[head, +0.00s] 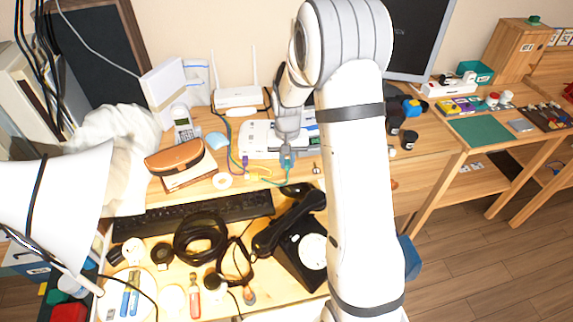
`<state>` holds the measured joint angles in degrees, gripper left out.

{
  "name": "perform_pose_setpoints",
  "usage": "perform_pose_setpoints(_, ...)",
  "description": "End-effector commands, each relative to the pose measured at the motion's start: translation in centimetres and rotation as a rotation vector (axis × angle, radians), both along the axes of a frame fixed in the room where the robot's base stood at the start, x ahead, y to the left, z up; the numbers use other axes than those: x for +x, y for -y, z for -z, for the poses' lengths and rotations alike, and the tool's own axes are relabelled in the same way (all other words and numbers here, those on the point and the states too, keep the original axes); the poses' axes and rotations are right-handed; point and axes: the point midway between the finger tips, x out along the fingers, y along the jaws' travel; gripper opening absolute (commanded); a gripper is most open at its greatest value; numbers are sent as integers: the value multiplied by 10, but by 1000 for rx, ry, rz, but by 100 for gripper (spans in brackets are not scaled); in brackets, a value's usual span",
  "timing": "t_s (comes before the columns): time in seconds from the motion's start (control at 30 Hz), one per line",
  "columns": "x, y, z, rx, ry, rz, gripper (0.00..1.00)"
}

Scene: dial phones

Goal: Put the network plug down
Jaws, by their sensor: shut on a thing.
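My gripper (287,150) points down over the desk, in front of the white flat device (260,139). It is shut on the network plug (287,162), a small bluish piece at the fingertips with a teal cable hanging below it. The plug is small and partly covered by the fingers. I cannot tell whether it touches the desk. My arm hides part of the desk to the right.
Purple and yellow cables (262,172) lie left of the plug. A black dial phone (300,250), a keyboard (190,215) and coiled black cable (200,238) crowd the front. A brown case (175,157) stands left; a router (238,96) stands at the back.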

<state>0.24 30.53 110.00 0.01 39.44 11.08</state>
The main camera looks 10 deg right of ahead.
Motion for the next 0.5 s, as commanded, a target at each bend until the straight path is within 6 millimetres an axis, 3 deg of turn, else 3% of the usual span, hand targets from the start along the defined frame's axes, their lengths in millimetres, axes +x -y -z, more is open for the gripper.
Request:
perform_pose_setpoints(0.13,-1,0,20,0,-3,-1,2)
perform_pose_setpoints(0.47,0,-1,25,0,-1,-2,2)
perform_pose_setpoints(0.5,0,-1,25,0,-1,-2,16)
